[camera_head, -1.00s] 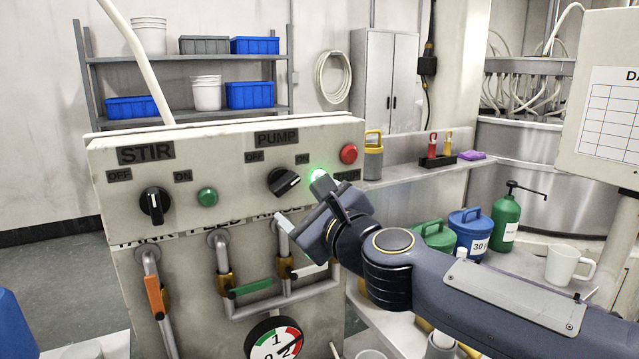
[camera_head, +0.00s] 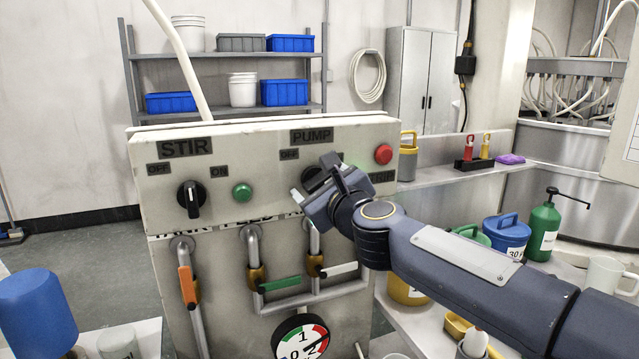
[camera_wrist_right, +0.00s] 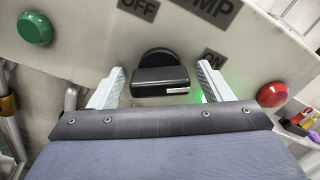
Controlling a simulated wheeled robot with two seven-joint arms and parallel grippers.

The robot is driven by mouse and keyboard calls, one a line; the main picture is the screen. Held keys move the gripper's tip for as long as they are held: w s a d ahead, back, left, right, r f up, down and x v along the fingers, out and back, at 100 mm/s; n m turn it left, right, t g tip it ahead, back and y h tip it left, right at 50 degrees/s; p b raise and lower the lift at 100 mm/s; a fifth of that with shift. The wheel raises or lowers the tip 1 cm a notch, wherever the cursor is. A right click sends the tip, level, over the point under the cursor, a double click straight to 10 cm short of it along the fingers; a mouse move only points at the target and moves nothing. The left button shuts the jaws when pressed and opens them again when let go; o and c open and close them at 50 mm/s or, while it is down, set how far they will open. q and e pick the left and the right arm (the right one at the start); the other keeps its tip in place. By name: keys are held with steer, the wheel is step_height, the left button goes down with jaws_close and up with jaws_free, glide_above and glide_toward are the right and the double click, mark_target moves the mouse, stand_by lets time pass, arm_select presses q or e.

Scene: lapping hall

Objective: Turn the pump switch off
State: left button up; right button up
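The pump switch is a black rotary knob (camera_wrist_right: 161,79) under the PUMP label (camera_wrist_right: 217,10) on the pale control panel (camera_head: 262,150). Its white mark is at the right end, on the side of the ON label (camera_wrist_right: 213,60); the OFF label (camera_wrist_right: 139,8) is up and left. My right gripper (camera_wrist_right: 158,86) is open, with one finger on each side of the knob and visible gaps between. In the head view my right gripper (camera_head: 314,183) covers most of the knob. A green glow (camera_wrist_right: 204,97) shows by the right finger. My left gripper is not in view.
The STIR knob (camera_head: 190,199) and a green button (camera_head: 241,193) are left on the panel. A red button (camera_head: 383,154) is at right. Pipes with an orange valve lever (camera_head: 188,285) and a gauge (camera_head: 301,341) are below. A shelf (camera_head: 470,170) juts out right.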

steer(key=c, duration=0.9)
steer(key=n+p, duration=0.2)
steer(key=n, duration=0.4)
steer(key=n+p, duration=0.2)
steer(key=n, duration=0.3)
steer(key=shift+n, duration=0.6)
steer(key=o, duration=1)
steer(key=shift+c, duration=0.2)
steer(key=shift+s, duration=0.15)
